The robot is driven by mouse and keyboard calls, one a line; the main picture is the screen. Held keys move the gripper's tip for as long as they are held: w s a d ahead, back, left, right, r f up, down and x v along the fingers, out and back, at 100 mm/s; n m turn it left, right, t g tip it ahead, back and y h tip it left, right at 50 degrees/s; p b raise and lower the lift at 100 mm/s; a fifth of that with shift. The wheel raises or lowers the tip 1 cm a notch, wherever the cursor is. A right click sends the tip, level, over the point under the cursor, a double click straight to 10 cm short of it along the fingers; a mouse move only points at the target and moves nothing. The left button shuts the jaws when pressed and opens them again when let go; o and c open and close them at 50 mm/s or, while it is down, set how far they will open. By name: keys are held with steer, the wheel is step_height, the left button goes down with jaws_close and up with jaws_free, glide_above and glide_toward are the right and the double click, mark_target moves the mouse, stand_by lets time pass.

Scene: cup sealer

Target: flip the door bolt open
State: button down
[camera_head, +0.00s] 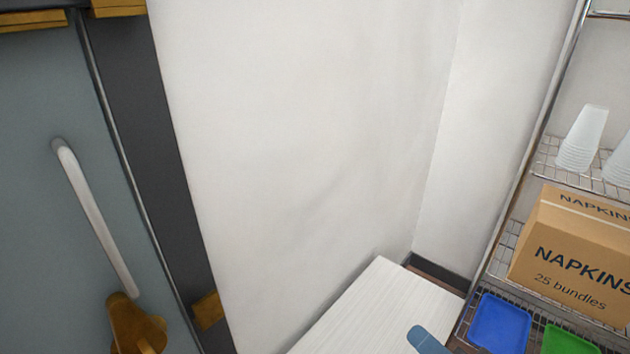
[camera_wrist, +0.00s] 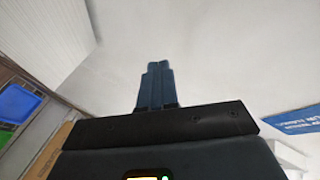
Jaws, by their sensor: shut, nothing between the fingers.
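The grey-blue door (camera_head: 45,230) is at the left of the head view, with a long pale handle (camera_head: 95,220). A brass bolt piece (camera_head: 137,328) sits on the door just below the handle, cut off by the lower edge. A small brass plate (camera_head: 208,308) is on the dark frame to its right. Whether the bolt is flipped or not cannot be told. My gripper (camera_wrist: 155,70) is shut and empty, its blue fingers together in front of a pale wall. A blue-grey tip at the bottom of the head view (camera_head: 430,340) looks like mine, well right of the bolt.
More brass fittings (camera_head: 118,7) are at the top left. A wire shelf at the right holds a napkin box (camera_head: 570,245), stacked cups (camera_head: 582,140), a blue tray (camera_head: 498,322) and a green tray (camera_head: 568,342). A white ribbed surface (camera_head: 370,305) lies low in the middle, before a bare wall.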

steer(key=w+a+r+n+g+y, duration=0.1)
steer(key=w+a+r+y, duration=0.1)
steer(key=w+a+r, duration=0.35)
steer(key=w+a+r+g+y+p, duration=0.1)
steer(key=w+a+r+g+y, duration=0.15)
steer(key=r, duration=0.55)
steer(key=w+a+r+n+y, duration=0.1)
steer(key=w+a+r+y, duration=0.25)
steer(key=r, duration=0.35)
steer(key=s+a+r+n+g+y, duration=0.1)
steer(key=a+r+n+g, duration=0.1)
steer(key=r, duration=0.6)
steer(key=s+a+r+n+g+y+p, duration=0.1)
steer(key=s+a+r+g, duration=0.1)
steer(key=r, duration=0.6)
steer(key=s+a+r+n+g, duration=0.2)
steer(key=r+g, duration=0.2)
steer(key=r, duration=0.4)
steer(key=shift+n+g+y+p, duration=0.3)
steer(key=shift+g+y, duration=0.05)
steer(key=shift+y, duration=0.05)
steer(key=s+a+f+p, duration=0.1)
steer(key=s+a+p, duration=0.1)
steer(key=a, duration=1)
steer(key=shift+a+f, duration=0.35)
steer(key=shift+f, duration=0.05)
